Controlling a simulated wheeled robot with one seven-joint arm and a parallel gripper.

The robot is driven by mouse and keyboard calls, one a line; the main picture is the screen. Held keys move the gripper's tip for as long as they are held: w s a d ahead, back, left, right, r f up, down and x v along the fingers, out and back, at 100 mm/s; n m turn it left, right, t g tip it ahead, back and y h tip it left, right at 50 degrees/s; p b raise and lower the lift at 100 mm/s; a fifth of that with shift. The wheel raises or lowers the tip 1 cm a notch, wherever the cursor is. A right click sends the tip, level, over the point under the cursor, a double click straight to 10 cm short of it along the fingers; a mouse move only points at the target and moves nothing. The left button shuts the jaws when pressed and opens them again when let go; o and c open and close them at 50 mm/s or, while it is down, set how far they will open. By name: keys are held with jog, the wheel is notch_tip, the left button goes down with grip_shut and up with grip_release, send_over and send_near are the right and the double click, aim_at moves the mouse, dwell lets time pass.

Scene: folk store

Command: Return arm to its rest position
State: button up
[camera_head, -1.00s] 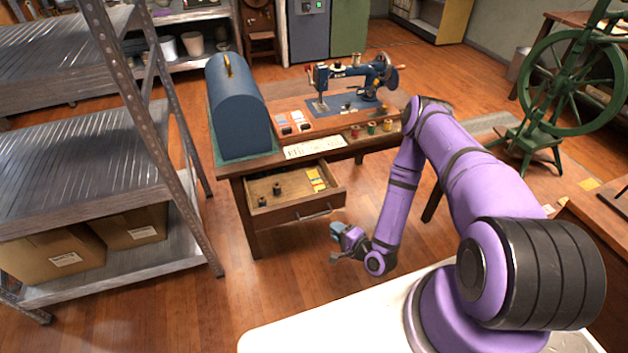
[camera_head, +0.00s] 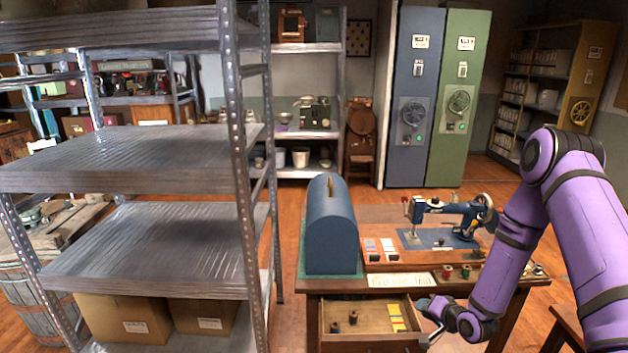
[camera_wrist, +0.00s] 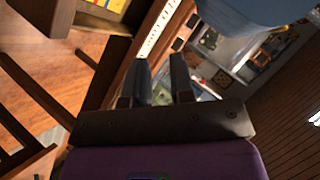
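My purple arm (camera_head: 575,215) is bent at the right of the head view, its elbow high and its forearm hanging down. My gripper (camera_head: 428,308) is at the lower end, overlapping the right side of the table's open drawer (camera_head: 365,339) in the picture; I cannot tell whether they touch. In the wrist view my gripper (camera_wrist: 160,58) shows two dark fingers apart, with nothing between them. A blurred blue shape fills the top right of that view.
A wooden table (camera_head: 515,268) holds a blue domed case (camera_head: 331,232) and a blue sewing machine (camera_head: 448,220). Several spools and cards lie in the drawer. A metal shelf rack (camera_head: 244,190) stands at left. Blue and green cabinets (camera_head: 413,110) stand behind; some floor between is clear.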

notch_tip(320, 180, up, 19)
jog(key=w+d+n+g+h, duration=0.1)
jog(key=d+n+g+h, duration=0.1)
jog(key=n+h, duration=0.1)
jog(key=s+r+n+h, duration=0.1)
jog(key=s+r, duration=0.2)
jog(key=r, duration=0.4)
jog(key=s+r+h, duration=0.1)
jog(key=s+r, duration=0.2)
jog(key=r, duration=0.4)
jog(key=s+a+r+n+g, duration=0.1)
jog(key=s+r, duration=0.4)
jog(key=s, duration=0.5)
jog(key=s+a+r+g, duration=0.1)
jog(key=s+r, duration=0.4)
jog(key=s, duration=0.5)
jog(key=s+a+r+n+g, duration=0.1)
jog(key=s+a+r, duration=0.1)
jog(key=s+r, duration=0.4)
jog(key=s, duration=0.4)
jog(key=shift+s+n, duration=0.25)
jog(key=shift+n, duration=0.05)
